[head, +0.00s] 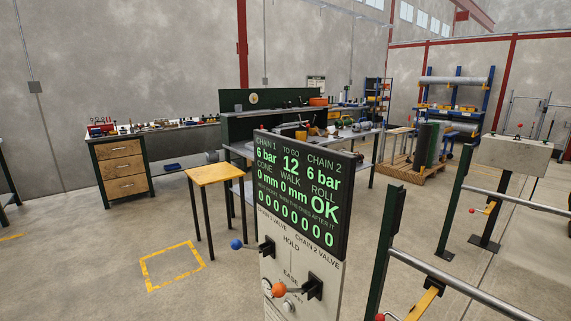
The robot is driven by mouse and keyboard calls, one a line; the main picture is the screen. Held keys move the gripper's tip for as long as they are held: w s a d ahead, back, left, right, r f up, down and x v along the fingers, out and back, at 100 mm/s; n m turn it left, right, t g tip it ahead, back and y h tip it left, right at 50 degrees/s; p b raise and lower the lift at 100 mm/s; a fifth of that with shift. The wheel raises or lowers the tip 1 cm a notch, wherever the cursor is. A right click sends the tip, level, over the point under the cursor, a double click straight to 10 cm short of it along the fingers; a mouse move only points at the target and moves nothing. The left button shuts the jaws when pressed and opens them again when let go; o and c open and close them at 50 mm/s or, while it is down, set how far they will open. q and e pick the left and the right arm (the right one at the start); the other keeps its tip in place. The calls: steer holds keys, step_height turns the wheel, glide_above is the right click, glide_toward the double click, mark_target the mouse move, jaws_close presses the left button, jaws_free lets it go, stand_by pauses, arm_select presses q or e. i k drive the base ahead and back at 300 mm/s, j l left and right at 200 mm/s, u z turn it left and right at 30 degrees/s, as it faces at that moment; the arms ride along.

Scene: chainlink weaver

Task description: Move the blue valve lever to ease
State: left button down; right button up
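The blue valve lever (236,244) is a blue ball on a short rod. It sticks out to the left from a black mount (267,247) on the upper left of the pale control panel (290,262). It stands near the height of the HOLD label, below the CHAIN 1 VALVE label. A second lever with an orange ball (279,289) sits lower, near the height of the EASE label. Its black mount (313,286) is on the right side, under CHAIN 2 VALVE. Neither of my grippers shows in the head view.
A dark display (299,190) tops the panel, reading 6 bar for both chains, 12 to go and OK. A small wooden-topped table (214,174) stands behind left. Metal rails (520,210) stand on the right. The floor left of the panel is open, with a yellow-marked square (148,276).

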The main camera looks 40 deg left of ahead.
mark_target(236, 244)
steer(key=u, duration=1.5)
